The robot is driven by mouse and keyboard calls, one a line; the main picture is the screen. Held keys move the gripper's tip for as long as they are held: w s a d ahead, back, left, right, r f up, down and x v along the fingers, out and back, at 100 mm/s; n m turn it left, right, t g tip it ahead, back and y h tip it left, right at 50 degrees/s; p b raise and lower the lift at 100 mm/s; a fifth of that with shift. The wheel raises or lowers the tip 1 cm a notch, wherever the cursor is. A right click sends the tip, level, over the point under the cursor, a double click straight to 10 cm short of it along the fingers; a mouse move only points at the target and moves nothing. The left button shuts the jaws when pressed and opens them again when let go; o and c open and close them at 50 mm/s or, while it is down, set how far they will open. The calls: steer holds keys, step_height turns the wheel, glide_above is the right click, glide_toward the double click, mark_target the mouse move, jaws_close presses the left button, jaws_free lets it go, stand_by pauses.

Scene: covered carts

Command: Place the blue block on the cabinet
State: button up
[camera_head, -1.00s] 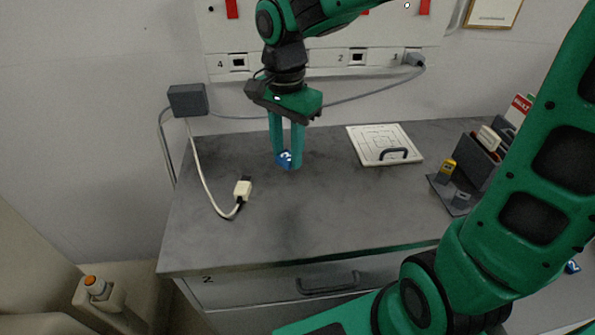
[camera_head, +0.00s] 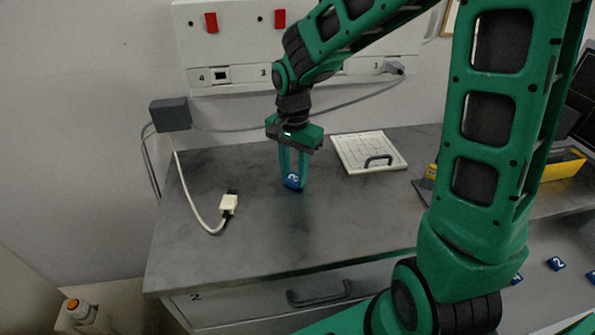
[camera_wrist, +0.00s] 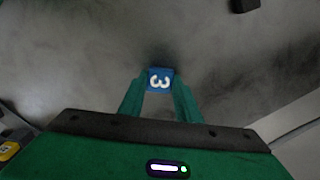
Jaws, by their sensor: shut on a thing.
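A small blue block (camera_head: 292,181) with a white mark is between the fingertips of my gripper (camera_head: 293,176), which is shut on it. In the wrist view the blue block (camera_wrist: 160,80) shows a white figure, and the fingers touch it from both sides. The cabinet (camera_head: 250,235) has a dark grey top and a drawer marked 2 at its front. My gripper points down and the block is at or just above the middle of that top. I cannot tell whether the block touches the surface.
A white cable plug (camera_head: 229,204) lies on the cabinet's left part. A white board with a handle (camera_head: 369,153) lies behind and right of the gripper. Several blue blocks (camera_head: 556,264) lie on a lower surface at right. The cabinet's front middle is clear.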

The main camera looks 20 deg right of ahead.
mark_target(294, 178)
steer(key=shift+f, duration=0.15)
steer(key=o, duration=1.1)
steer(key=shift+c, duration=0.2)
step_height(294, 178, up, 12)
steer(key=s+d+f+n, duration=0.2)
steer(key=s+d, duration=0.7)
steer(key=s, duration=0.3)
steer(key=s+d+f+n, duration=0.2)
steer(key=s+d, duration=0.7)
steer(key=s, duration=0.3)
steer(key=shift+s+d+f+n, duration=0.15)
steer(key=shift+s+d+n, duration=0.15)
steer(key=shift+d+n, duration=0.1)
steer(key=shift+w+a, duration=0.1)
